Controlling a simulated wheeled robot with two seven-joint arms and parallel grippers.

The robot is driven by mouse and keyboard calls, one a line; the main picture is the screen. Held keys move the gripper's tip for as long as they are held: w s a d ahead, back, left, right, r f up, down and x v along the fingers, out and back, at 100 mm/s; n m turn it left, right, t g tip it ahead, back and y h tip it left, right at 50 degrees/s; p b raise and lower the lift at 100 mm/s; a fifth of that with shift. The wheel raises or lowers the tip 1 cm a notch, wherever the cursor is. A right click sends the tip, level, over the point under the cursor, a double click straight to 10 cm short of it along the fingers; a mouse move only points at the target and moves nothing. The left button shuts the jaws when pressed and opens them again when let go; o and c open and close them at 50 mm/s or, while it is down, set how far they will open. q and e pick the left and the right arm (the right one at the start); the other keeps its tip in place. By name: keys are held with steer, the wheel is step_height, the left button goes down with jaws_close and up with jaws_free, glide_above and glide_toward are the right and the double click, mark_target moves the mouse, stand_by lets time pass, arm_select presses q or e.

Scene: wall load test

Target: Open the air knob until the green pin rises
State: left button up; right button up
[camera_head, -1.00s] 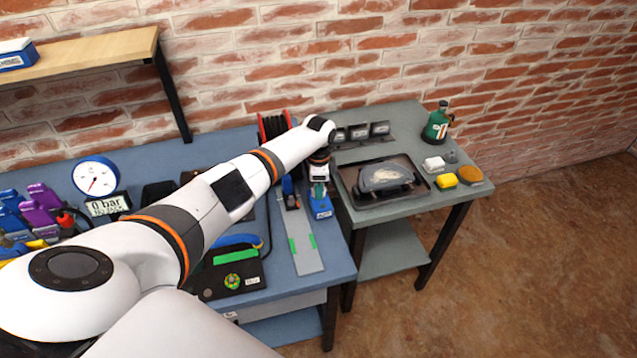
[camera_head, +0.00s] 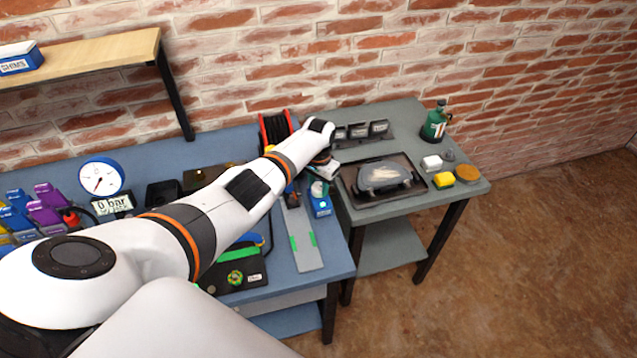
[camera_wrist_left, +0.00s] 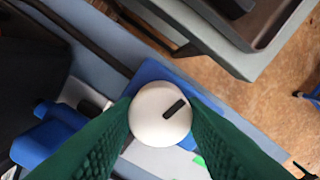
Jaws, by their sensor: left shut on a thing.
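The air knob (camera_wrist_left: 152,121) is a round white cap with a black pointer mark, seen from above in the left wrist view. It sits on a blue block (camera_wrist_left: 150,72). In the head view the labelled blue block (camera_head: 320,207) stands near the right end of the blue bench. My left gripper (camera_wrist_left: 160,113) has its green ribbed fingers shut on the knob, one on each side. In the head view my left gripper (camera_head: 318,186) is over the block and partly hidden by my wrist. I cannot make out a green pin. My right gripper is out of view.
A round gauge (camera_head: 101,178) stands at the left above a "0 bar" display (camera_head: 113,204). A grey side table (camera_head: 415,212) with a dark tray (camera_head: 352,188) adjoins on the right.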

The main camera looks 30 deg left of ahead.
mark_target(319, 187)
arm_select(q)
steer(key=shift+w+r+n, duration=0.1)
steer(key=shift+n, duration=0.5)
steer(key=o, duration=1)
step_height(319, 187, up, 12)
steer(key=shift+f, duration=0.1)
stand_by(0.4)
